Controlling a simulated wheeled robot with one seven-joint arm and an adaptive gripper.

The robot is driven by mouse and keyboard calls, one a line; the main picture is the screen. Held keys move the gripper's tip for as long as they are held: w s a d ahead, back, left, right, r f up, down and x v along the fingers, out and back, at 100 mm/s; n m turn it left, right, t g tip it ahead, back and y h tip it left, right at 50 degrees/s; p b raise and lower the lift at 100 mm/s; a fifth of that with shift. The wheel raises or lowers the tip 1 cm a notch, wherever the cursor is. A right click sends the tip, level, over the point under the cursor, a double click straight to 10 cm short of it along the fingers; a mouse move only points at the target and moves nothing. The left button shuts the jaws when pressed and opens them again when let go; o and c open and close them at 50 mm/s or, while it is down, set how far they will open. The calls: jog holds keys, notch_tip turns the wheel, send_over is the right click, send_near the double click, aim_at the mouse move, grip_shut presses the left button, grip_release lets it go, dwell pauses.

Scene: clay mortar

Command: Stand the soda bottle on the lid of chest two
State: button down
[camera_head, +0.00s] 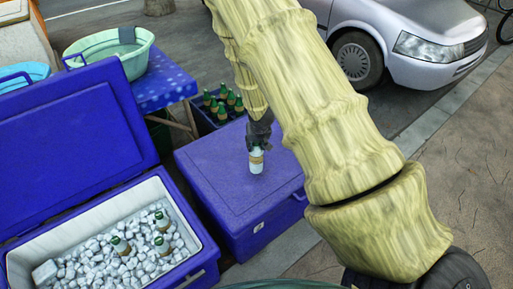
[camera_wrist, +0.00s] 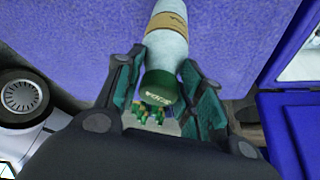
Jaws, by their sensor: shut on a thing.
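The soda bottle (camera_head: 256,160) is pale with a tan label band and looks upright over the lid of the closed blue chest (camera_head: 222,180). I cannot tell whether its base touches the lid. The chest has a small white label on its front, too small to read. My gripper (camera_head: 259,141) is shut on the bottle near its top. In the wrist view, the bottle (camera_wrist: 170,45) sits between the fingers of my gripper (camera_wrist: 163,82), its green cap toward the camera and the blue lid (camera_wrist: 75,40) behind it.
An open blue chest (camera_head: 190,220) at left holds ice and several green-capped bottles. A crate of green bottles (camera_head: 223,105) stands behind the closed chest. A blue table (camera_head: 165,88) bears a green basin (camera_head: 120,50). A silver car (camera_head: 420,40) is at back right.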

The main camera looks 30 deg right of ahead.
jog(key=shift+f, duration=1.25)
jog(key=c, duration=0.9)
grip_release()
jog(key=shift+f, duration=0.1)
jog(key=v, duration=1)
jog(key=s+a+f+n+g+y, duration=0.2)
jog(key=s+a+f, duration=1)
jog(key=s+f, duration=0.45)
jog(key=s+a+f+n+g, duration=0.1)
jog(key=s+a+f, duration=0.2)
jog(key=s, duration=0.6)
jog(key=s+a+f+n+g, duration=0.1)
jog(key=s+a+f, duration=0.2)
jog(key=s, duration=0.7)
jog(key=shift+s+a+f+p, duration=0.3)
jog(key=shift+a+f, duration=0.05)
jog(key=shift+a, duration=0.1)
